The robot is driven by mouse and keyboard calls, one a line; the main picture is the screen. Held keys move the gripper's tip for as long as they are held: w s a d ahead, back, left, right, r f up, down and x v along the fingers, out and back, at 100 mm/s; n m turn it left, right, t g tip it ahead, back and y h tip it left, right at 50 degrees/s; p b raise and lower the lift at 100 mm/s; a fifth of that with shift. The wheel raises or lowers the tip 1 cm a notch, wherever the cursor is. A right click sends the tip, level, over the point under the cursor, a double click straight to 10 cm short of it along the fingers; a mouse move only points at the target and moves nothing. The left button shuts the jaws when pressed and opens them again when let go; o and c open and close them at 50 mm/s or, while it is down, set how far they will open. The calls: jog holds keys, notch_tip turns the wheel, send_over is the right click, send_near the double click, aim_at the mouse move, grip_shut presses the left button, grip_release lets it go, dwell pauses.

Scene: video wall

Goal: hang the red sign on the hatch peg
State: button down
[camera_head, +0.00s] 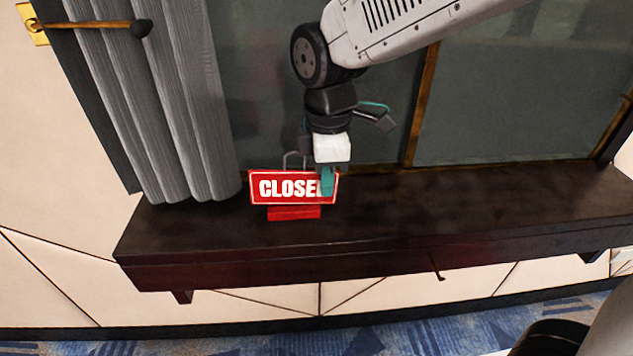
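The red sign (282,188) reads "CLOSE" in white, with its right end covered by my gripper. A grey wire loop shows above its top edge. Directly below it is a red block (293,213) on the dark shelf (480,215); I cannot tell if the sign touches it. My gripper (328,183) points down, with a teal finger in front of the sign's right end. The other finger is hidden, so I cannot tell whether it grips the sign. A small thin peg (437,268) sticks out from the shelf's front face, right of the sign, and looks bare.
Dark panes with a brown upright bar (422,105) stand behind the shelf. The shelf top right of my gripper is clear. Blue patterned carpet (400,335) lies below.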

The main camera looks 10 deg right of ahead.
aim_at(317, 184)
jog(key=shift+w+a, duration=0.2)
jog(key=shift+w, duration=0.3)
jog(key=shift+w+a, duration=0.2)
jog(key=shift+w, duration=0.25)
jog(key=f, duration=0.1)
jog(key=w+f, duration=0.1)
jog(key=f, duration=0.1)
jog(key=shift+a, duration=0.2)
jog(key=shift+f, duration=0.15)
jog(key=shift+f, duration=0.45)
jog(key=c, duration=1.6)
grip_release()
